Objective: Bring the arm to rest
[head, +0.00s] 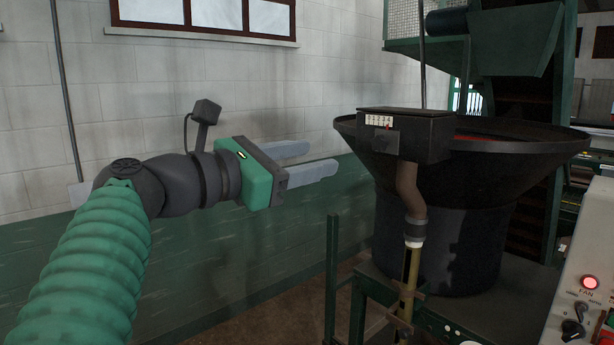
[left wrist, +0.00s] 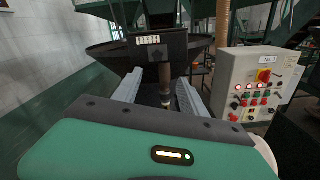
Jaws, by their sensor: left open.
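My left arm comes in from the left in the head view, with a green ribbed sleeve. Its gripper (head: 312,162) is open, with two pale grey fingers apart and nothing between them. It points right, toward the black hopper, with clear air between them in the picture. In the left wrist view the two fingers of the left gripper (left wrist: 160,88) stand apart, with the hopper's pipe showing beyond and between them. My right gripper is in neither view.
A black hopper (head: 470,220) with a dark box (head: 405,135) on its rim stands on a green frame at right. A grey control panel (left wrist: 255,85) with buttons and knobs stands right of it. A white block wall (head: 90,100), green below, is behind the arm.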

